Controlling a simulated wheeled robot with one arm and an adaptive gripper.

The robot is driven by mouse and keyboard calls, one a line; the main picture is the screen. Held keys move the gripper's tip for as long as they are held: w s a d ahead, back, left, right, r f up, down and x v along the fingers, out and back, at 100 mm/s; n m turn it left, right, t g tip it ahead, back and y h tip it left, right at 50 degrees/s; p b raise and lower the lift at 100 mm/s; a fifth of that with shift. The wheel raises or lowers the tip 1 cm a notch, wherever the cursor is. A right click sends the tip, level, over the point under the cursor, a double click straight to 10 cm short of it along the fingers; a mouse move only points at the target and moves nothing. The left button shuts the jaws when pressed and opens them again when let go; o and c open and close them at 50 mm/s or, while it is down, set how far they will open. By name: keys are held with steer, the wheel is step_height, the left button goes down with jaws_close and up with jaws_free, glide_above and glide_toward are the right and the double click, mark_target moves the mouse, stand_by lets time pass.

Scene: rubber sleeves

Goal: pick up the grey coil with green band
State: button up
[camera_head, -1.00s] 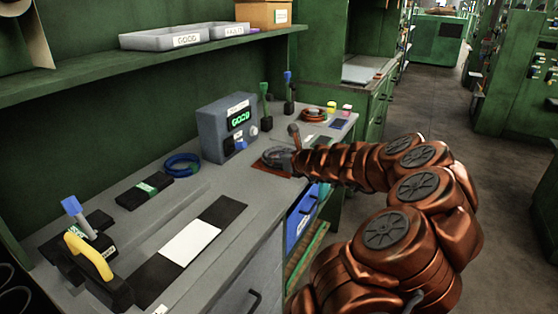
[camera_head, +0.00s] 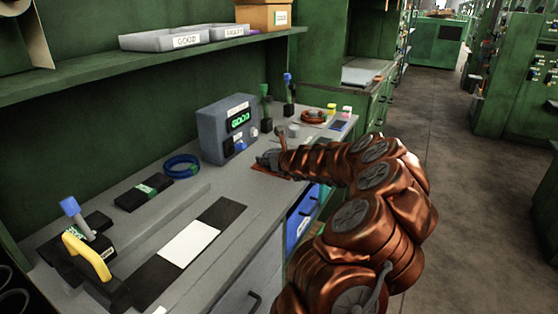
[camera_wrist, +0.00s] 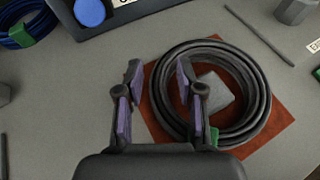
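The dark grey coil (camera_wrist: 257,92) lies flat on a red-brown square mat (camera_wrist: 285,128) in the wrist view. Its green band (camera_wrist: 214,137) shows at the lower part of the ring, partly behind my right finger. My gripper (camera_wrist: 158,78) is open, with purple pads on both fingers. In the wrist view the left finger is outside the coil's left side and the right finger overlaps the inner edge of the ring. I cannot tell whether either touches it. In the head view my gripper (camera_head: 268,160) is at the mat (camera_head: 270,171), and the coil is mostly hidden.
A grey box with a green display (camera_head: 226,128) stands close behind my gripper. A blue coil with a green band (camera_head: 182,166) lies to the left. An orange coil (camera_head: 314,116) lies farther back on the bench. A small grey block (camera_wrist: 294,11) stands beyond the mat.

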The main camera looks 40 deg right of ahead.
jaws_close()
steer(key=shift+r, duration=0.15)
stand_by(0.6)
